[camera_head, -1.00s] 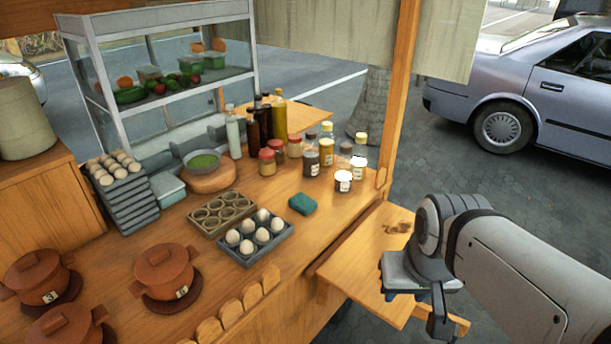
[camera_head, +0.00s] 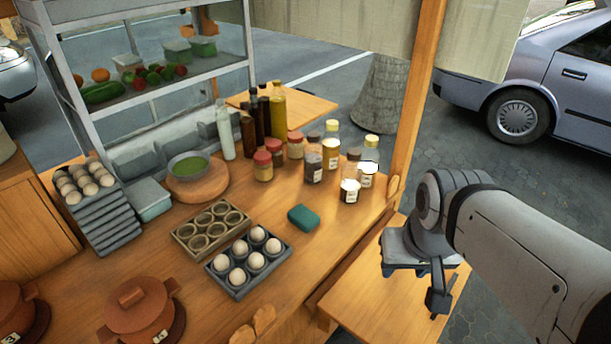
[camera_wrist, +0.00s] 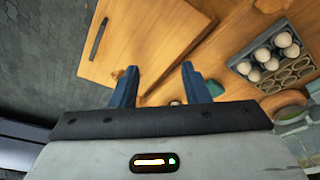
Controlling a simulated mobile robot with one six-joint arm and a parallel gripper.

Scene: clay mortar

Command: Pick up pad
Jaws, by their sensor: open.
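The pad is a small teal block (camera_head: 303,217) lying flat on the wooden counter, right of the egg tray. In the wrist view a sliver of teal, apparently the pad (camera_wrist: 215,88), shows just behind the right finger, which hides most of it. My gripper (camera_head: 414,270) is above the lower side shelf, to the right of the pad and well apart from it. In the wrist view my gripper (camera_wrist: 158,80) has its two blue fingers spread, with nothing between them.
A grey egg tray (camera_head: 240,287) and an empty brown tray (camera_head: 180,236) lie left of the pad. Several jars and bottles (camera_head: 314,160) stand behind it. A wooden post (camera_head: 412,110) rises at the counter's right edge.

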